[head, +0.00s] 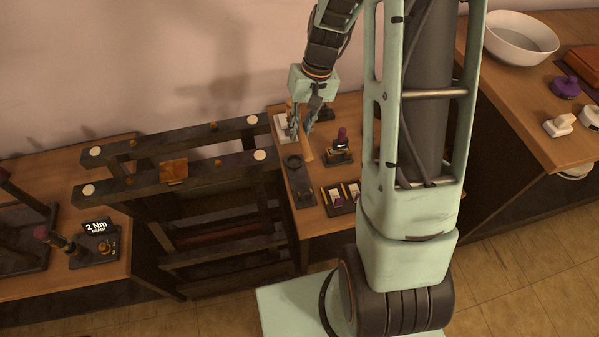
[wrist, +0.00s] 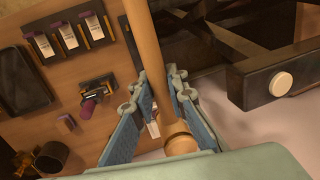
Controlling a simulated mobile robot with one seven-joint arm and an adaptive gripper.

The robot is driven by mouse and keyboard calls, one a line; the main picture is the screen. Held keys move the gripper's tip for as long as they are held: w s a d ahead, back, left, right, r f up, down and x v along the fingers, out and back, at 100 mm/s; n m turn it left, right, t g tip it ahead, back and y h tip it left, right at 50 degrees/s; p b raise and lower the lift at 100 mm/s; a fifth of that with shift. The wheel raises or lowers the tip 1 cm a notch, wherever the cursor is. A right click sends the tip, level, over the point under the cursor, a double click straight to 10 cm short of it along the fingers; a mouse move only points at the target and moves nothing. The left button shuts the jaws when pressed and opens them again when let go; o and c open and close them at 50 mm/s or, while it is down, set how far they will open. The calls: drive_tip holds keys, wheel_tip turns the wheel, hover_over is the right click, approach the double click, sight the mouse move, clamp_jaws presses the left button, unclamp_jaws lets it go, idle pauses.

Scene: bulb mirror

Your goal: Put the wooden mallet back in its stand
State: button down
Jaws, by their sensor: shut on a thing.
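The wooden mallet (wrist: 150,45) is between the fingers of my gripper (wrist: 160,92) in the wrist view. Its pale shaft runs up out of the picture, and a wider rounded wooden part shows near the palm. The mallet appears apart from that ring.
A small stand with a purple-topped tool (head: 341,148) is right of the mallet. Dark trays with white pieces (head: 340,196) lie nearer the front. A dark wooden rack (head: 215,172) borders the table's left side. My column hides the table's right part.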

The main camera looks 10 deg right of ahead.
wheel_tip(320, 180, down, 14)
drive_tip(key=b, duration=1)
drive_tip(key=shift+w+f, duration=0.2)
drive_tip(key=shift+w, duration=0.15)
drive_tip(key=shift+f, duration=0.1)
drive_tip(key=shift+f+b, duration=1.6)
drive_tip(key=shift+f, duration=0.3)
drive_tip(key=shift+f, duration=0.35)
drive_tip(key=shift+f+b, duration=0.75)
drive_tip(key=c, duration=1.8)
unclamp_jaws()
